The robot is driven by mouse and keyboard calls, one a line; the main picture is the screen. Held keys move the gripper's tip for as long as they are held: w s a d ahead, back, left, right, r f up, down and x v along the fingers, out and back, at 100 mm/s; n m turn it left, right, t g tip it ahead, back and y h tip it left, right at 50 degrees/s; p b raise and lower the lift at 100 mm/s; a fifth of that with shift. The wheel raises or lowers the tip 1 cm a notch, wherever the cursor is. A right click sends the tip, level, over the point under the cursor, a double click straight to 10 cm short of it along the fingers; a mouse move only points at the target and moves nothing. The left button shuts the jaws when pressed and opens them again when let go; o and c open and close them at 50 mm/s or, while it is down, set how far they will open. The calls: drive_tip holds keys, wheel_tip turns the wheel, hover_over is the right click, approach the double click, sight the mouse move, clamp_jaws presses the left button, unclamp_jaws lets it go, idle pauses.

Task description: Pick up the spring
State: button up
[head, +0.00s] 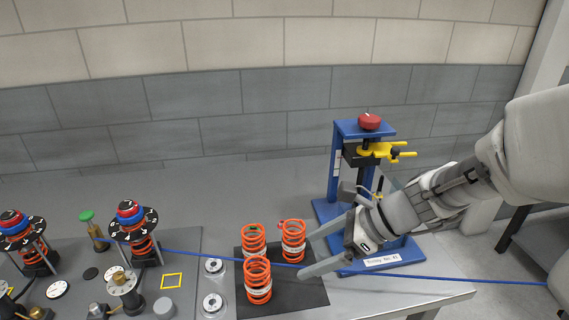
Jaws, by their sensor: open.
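Three orange coil springs with white bands stand upright on a black mat (310,294): one at the front (258,281), one at the back left (254,241) and one at the back right (293,241). I cannot tell which one the task means. My gripper (306,255) is open and empty, reaching in from the right. Its two fingers point left toward the springs, with the fingertips close to the back right spring. I cannot tell whether they touch it.
A blue press (347,170) with a red knob stands behind my gripper. A blue cable (450,280) crosses the table. Two spring fixtures (143,248) (38,258), gauges and a green-topped part (96,232) stand on the left. The table's back middle is clear.

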sight(258, 277)
drive_tip(key=b+x, duration=0.4)
drive_tip(key=x, duration=1.3)
drive_tip(key=shift+f, duration=0.2)
drive_tip(key=shift+r, duration=0.1)
clamp_jaws()
